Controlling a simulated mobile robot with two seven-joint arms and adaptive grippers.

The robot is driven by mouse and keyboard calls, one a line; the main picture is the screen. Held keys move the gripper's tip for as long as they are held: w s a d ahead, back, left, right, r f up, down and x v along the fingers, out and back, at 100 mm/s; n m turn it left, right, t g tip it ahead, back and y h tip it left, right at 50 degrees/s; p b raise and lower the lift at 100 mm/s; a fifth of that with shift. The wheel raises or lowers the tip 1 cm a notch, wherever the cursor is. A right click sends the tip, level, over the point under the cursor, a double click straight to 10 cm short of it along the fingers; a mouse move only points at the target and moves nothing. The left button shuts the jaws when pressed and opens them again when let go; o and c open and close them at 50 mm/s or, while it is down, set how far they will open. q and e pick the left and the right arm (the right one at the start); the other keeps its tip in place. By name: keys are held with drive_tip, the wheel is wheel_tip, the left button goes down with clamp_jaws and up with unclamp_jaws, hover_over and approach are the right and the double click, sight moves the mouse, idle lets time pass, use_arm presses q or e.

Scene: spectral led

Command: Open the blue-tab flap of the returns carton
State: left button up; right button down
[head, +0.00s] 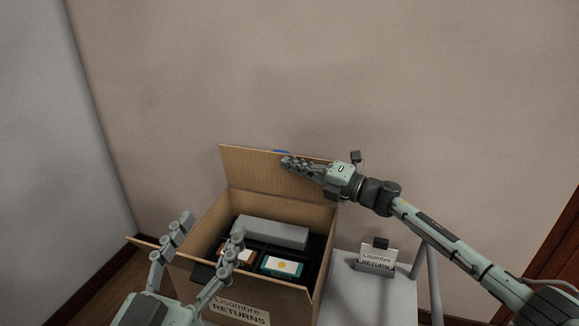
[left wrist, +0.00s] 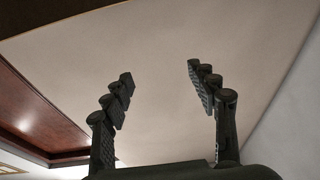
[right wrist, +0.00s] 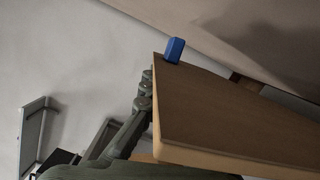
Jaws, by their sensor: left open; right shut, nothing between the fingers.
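The returns carton (head: 262,305) is a brown box with a "Lisombre RETURNS" label on its front. Its back flap (head: 250,170) stands raised, roughly upright, and the carton's top is open. The blue tab (head: 281,152) sits on this flap's upper edge; it also shows in the right wrist view (right wrist: 174,50). My right gripper (head: 288,163) is shut and empty, close in front of the flap, just below the tab. In the right wrist view its finger is beside the flap; contact is unclear. My left gripper (head: 211,225) is open and empty, above the carton's front left.
Inside the carton are a long grey box (head: 272,232), a teal-edged item (head: 281,266) and an orange one (head: 238,257). A side flap (head: 145,242) sticks out left. A "Lisombre RETURN" sign (head: 376,259) stands on a grey surface at right. The wall is behind.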

use_arm(q)
drive_tip(key=shift+g+y, duration=0.5)
drive_tip(key=shift+g, duration=0.4)
drive_tip(key=shift+w+a+f, duration=0.15)
drive_tip(key=shift+a+f, duration=0.05)
drive_tip(key=shift+f, duration=0.45)
drive_tip(key=shift+w+a+f, duration=0.1)
drive_tip(key=shift+a+f, duration=0.15)
drive_tip(key=shift+f, duration=0.35)
drive_tip(key=shift+w+a+f, duration=0.15)
drive_tip(key=shift+a+f, duration=0.05)
drive_tip(key=shift+f, duration=0.45)
use_arm(e)
drive_tip(key=shift+w+d+r+m, duration=0.1)
drive_tip(key=shift+w+d+m, duration=0.05)
drive_tip(key=shift+w+m, duration=0.25)
drive_tip(key=shift+d, duration=0.1)
